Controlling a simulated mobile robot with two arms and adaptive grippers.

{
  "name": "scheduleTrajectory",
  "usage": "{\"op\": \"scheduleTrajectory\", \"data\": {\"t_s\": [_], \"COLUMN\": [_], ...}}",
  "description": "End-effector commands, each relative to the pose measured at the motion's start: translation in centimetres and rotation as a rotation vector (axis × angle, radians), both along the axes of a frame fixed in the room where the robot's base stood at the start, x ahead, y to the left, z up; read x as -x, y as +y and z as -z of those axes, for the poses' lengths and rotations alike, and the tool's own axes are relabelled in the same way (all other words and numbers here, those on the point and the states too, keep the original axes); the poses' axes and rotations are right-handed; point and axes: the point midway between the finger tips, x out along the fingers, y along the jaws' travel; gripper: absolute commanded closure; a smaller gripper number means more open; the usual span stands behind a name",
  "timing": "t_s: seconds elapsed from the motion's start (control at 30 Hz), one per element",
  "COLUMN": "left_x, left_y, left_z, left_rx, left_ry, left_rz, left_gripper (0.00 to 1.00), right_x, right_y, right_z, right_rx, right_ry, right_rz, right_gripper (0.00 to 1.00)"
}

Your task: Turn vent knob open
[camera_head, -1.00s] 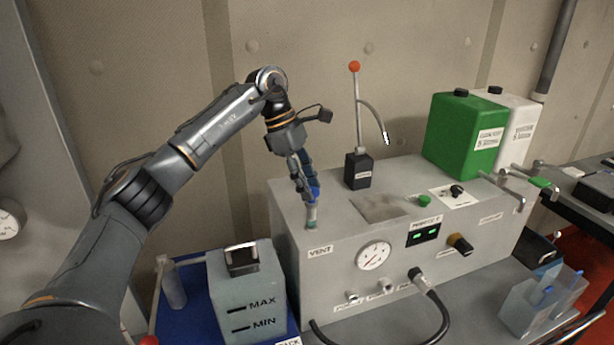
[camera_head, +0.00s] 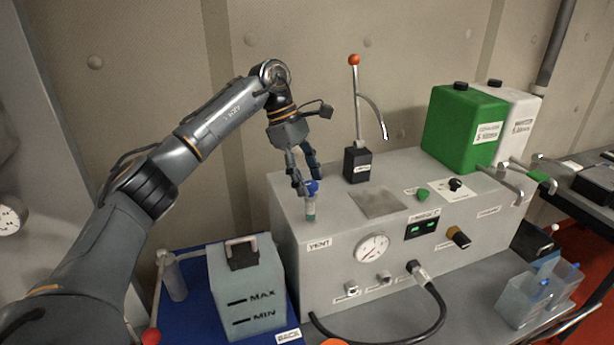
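The vent knob (camera_head: 312,187) is blue and sits on top of a short upright valve with a green band, at the left front of the grey machine, above the VENT label (camera_head: 319,245). My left gripper (camera_head: 307,185) comes down from above, right at the knob. Its two fingers are spread apart, one on the left of the knob and one just above and behind it. Whether they touch the knob is not clear. My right gripper is not in view.
The grey machine (camera_head: 290,262) carries a lever with a red ball (camera_head: 354,60) and a round gauge (camera_head: 372,248). A green canister (camera_head: 464,128) stands at its back right. A grey MAX/MIN tank (camera_head: 225,283) stands in a blue tray (camera_head: 183,325) at the left.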

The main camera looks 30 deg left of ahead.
Motion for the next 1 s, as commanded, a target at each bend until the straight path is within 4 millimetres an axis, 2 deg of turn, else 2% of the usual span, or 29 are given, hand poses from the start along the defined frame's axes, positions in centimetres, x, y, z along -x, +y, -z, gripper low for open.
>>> {"op": "scheduleTrajectory", "data": {"t_s": [0.23,0.37,0.73,1.0], "left_x": [0.0,0.0,0.0,0.1], "left_y": [0.1,0.4,3.2,4.4], "left_z": [-0.1,-1.1,-8.1,-10.8], "left_rx": [0.000,0.000,0.001,0.000], "left_ry": [-0.001,-0.002,-0.003,0.000], "left_rz": [-0.002,-0.002,-0.002,-0.001], "left_gripper": [0.44,0.44,0.44,0.44], "right_x": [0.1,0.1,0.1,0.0], "right_y": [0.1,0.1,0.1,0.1], "right_z": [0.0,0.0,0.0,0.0], "right_rx": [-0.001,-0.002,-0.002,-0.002], "right_ry": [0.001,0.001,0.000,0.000], "right_rz": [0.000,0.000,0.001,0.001], "right_gripper": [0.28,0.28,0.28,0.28]}}
